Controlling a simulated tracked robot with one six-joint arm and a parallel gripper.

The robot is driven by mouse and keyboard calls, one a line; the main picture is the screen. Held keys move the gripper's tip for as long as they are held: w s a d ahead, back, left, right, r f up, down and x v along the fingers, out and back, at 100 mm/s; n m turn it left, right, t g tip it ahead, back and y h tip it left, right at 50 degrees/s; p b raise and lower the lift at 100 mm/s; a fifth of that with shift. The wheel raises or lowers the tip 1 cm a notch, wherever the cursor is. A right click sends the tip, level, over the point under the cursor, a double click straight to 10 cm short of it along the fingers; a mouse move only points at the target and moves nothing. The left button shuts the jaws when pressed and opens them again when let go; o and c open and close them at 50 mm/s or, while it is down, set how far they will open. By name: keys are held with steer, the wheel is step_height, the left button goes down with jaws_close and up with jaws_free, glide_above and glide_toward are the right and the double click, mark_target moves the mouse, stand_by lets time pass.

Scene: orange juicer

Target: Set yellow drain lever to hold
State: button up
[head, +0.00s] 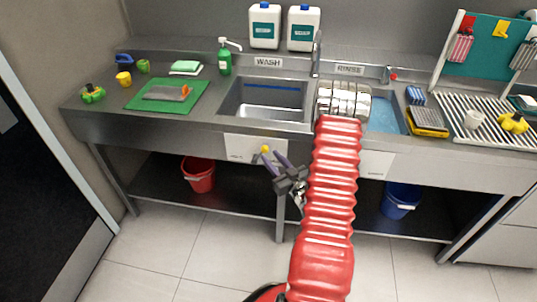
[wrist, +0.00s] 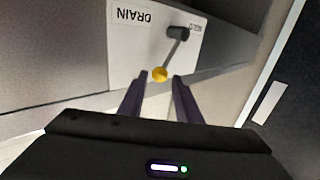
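The drain lever has a yellow knob (head: 266,149) in front of the white panel (head: 240,147) below the wash sink. In the wrist view, the lever's grey rod (wrist: 176,48) runs from a dark pivot (wrist: 178,32) to the yellow knob (wrist: 159,74). The panel reads DRAIN at left, upside down, and a small label (wrist: 197,28), seemingly HOLD, sits beside the pivot. My gripper (head: 273,161) is open, its two dark fingers reaching toward the knob. In the wrist view, the knob appears between and just beyond the fingertips (wrist: 158,83); contact cannot be told.
The steel counter's front edge (head: 190,123) lies above the panel. A red bucket (head: 198,176) and a blue bucket (head: 400,202) stand on the lower shelf. A second white panel (head: 375,164) is under the rinse sink. The floor in front is clear.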

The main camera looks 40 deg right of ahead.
steer(key=w, duration=0.3)
steer(key=shift+w+d, duration=0.15)
steer(key=shift+d, duration=0.15)
steer(key=shift+c, duration=0.5)
jaws_close()
